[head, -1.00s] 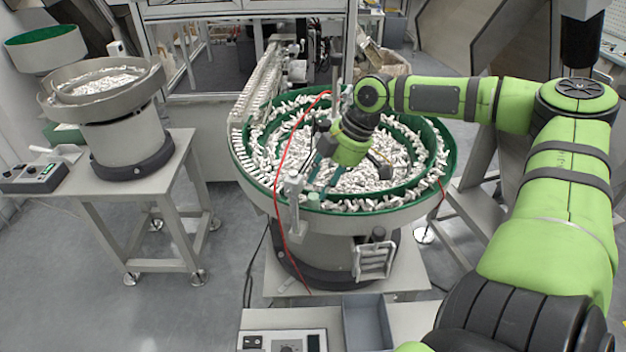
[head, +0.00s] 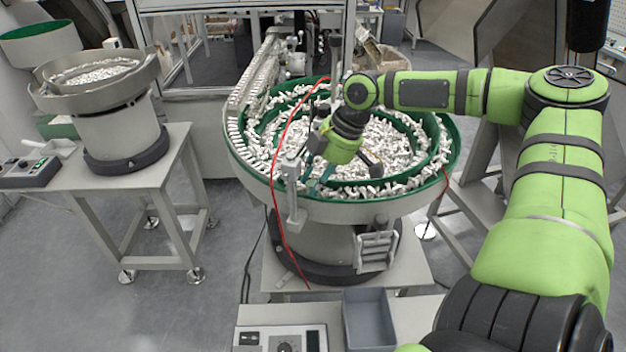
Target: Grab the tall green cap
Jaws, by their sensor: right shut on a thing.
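The bowl feeder (head: 340,208) is a large round grey bowl with green inner walls, full of small white parts. My right gripper (head: 314,181) reaches into its front left part, pointing down, with the green arm coming in from the right. The gripper is shut on a small pale green piece at its fingertips, which looks like the tall green cap (head: 313,187). The cap is tiny here and partly hidden by the fingers, close to the bowl's front rim. I cannot tell whether it is clear of the white parts. My left gripper is out of view.
A red cable (head: 276,215) hangs over the bowl's left side, near a grey upright bracket (head: 293,200). A grey empty bin (head: 369,322) and a control box (head: 282,338) stand in front. A smaller feeder (head: 122,130) stands on a table at left.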

